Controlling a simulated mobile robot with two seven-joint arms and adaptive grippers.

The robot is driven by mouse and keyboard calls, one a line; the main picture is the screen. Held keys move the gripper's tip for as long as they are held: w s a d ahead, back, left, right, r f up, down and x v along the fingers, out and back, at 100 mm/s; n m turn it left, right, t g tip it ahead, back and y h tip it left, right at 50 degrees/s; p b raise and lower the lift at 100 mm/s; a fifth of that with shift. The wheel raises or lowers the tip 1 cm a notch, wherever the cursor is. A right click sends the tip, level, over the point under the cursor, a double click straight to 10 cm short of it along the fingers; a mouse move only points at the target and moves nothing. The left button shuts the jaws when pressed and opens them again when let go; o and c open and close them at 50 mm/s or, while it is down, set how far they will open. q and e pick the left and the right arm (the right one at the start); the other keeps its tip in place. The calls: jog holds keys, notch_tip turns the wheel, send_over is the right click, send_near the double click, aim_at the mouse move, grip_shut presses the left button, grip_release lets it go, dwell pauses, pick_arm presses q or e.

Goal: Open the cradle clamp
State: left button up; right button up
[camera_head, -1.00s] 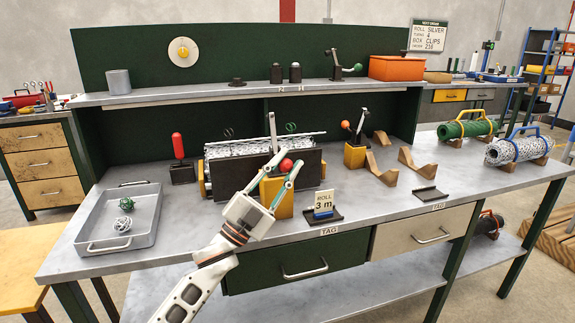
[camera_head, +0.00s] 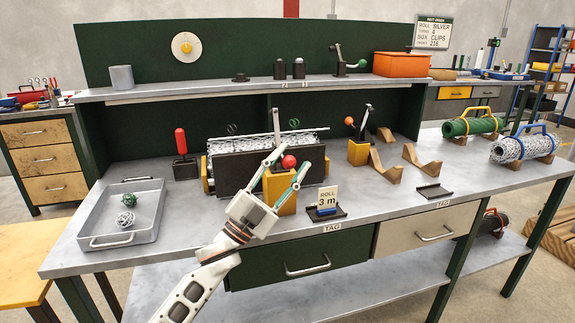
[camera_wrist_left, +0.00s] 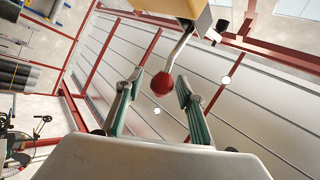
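A clamp with a yellow block (camera_head: 281,194) and a red ball knob (camera_head: 289,161) stands at the front of the black weaving cradle (camera_head: 235,172). In the left wrist view its red knob (camera_wrist_left: 162,84) sits on a bent metal lever coming from the yellow block (camera_wrist_left: 185,8). My left gripper (camera_head: 293,158) is open, with green-padded fingers on either side of the knob. In the wrist view the knob is between the fingertips, with gaps on both sides. My right gripper is not in view.
A second yellow block with an orange-knobbed lever (camera_head: 357,152) stands to the right, near wooden rests (camera_head: 385,167). A red-handled lever (camera_head: 180,141) is left of the cradle. A tag stand (camera_head: 326,203) is close right of my gripper. A grey tray (camera_head: 98,228) lies left.

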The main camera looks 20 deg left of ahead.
pick_arm(q)
jog(key=shift+s+a+f, duration=0.2)
jog(key=shift+s+f, duration=0.05)
jog(key=shift+f, duration=0.05)
jog(key=s+a+f, duration=0.1)
jog(key=s+a, duration=0.6)
jog(key=s, duration=0.4)
jog(key=shift+s+f, duration=0.15)
jog(key=shift+s, duration=0.25)
